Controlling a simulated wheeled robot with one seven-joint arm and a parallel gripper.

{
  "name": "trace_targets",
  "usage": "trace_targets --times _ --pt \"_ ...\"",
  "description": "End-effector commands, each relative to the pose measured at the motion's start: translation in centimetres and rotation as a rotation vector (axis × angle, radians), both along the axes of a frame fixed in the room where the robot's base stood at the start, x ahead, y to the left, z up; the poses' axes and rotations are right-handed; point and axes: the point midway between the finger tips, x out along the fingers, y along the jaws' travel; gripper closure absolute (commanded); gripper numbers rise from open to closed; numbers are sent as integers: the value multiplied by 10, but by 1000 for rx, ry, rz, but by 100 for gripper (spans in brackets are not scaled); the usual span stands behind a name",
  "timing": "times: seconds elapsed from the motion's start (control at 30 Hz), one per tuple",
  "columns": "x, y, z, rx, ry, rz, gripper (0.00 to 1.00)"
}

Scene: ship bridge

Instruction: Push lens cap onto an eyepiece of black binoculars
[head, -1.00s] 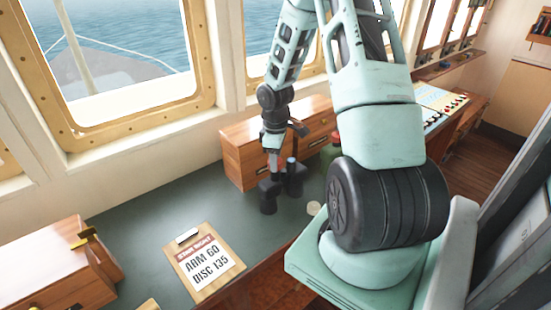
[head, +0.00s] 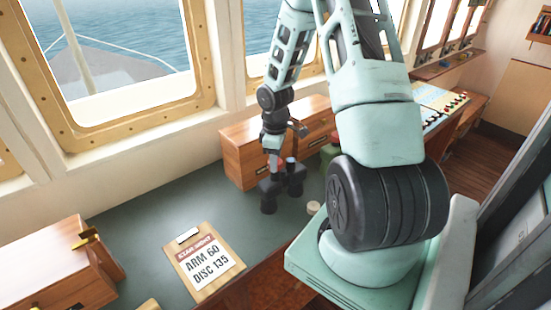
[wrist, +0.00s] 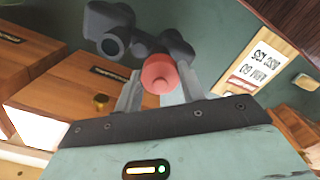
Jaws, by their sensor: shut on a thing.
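The black binoculars (head: 268,199) stand upright on the green desk, and in the wrist view the binoculars (wrist: 172,42) lie just beyond my fingers. My gripper (head: 273,174) points down over their left barrel. In the wrist view my gripper (wrist: 159,88) is shut on a red round lens cap (wrist: 159,73). The cap is in line with one eyepiece and covers it from view; I cannot tell whether it touches or is seated. The other eyepiece (wrist: 113,44) is uncovered, beside the cap. In the head view my fingers mostly hide the cap.
A wooden drawer box (head: 245,155) stands close behind the binoculars. A small pale round thing (head: 314,208) lies to their right. A clipboard (head: 205,262) lies front left, and another wooden box (head: 65,275) at far left. The desk between is clear.

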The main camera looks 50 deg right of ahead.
Motion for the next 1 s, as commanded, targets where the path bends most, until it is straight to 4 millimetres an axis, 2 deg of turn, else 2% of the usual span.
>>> trace_targets --times 1.0 --pt "0 0 -10 0 0 0 82"
